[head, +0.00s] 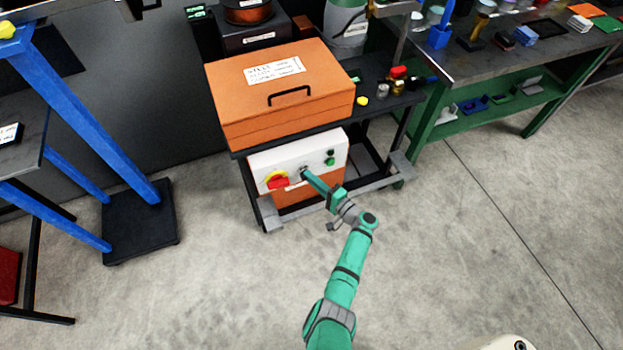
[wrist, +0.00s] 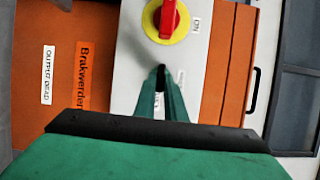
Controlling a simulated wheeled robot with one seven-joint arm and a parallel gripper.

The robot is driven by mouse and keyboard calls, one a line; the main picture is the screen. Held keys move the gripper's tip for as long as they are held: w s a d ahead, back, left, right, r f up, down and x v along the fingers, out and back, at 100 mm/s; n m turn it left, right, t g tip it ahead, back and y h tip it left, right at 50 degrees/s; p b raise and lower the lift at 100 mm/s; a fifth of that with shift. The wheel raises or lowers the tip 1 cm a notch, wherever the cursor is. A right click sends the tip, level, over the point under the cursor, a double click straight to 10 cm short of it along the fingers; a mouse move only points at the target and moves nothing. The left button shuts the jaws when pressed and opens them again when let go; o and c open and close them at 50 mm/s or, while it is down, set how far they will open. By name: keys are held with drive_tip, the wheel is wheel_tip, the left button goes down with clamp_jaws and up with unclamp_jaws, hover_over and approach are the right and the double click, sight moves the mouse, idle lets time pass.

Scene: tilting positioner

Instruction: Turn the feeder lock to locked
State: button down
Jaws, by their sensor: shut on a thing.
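My gripper (head: 306,174) reaches the white front panel (head: 323,152) of the orange cabinet in the head view. In the wrist view, my gripper (wrist: 161,70) is shut on a small dark part at the panel, likely the feeder lock; my fingers hide most of it, so its setting cannot be read. A red rotary switch on a yellow disc (head: 277,180) sits left of the fingertips, apart from them. The red switch handle (wrist: 168,18) is also at the top of the wrist view. A green knob or button (head: 330,158) is on the panel's right side.
An orange box (head: 280,90) with a black handle and a label sits on the dark cart above the panel. A blue-legged stand (head: 85,115) is to the left. A green workbench (head: 500,105) is to the right. The concrete floor around the arm is clear.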

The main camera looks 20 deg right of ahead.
drive_tip(key=c, duration=1.8)
unclamp_jaws()
drive_tip(key=v, duration=1)
drive_tip(key=shift+s+d+f, duration=0.1)
drive_tip(key=shift+s+d, duration=0.05)
drive_tip(key=shift+s, duration=0.25)
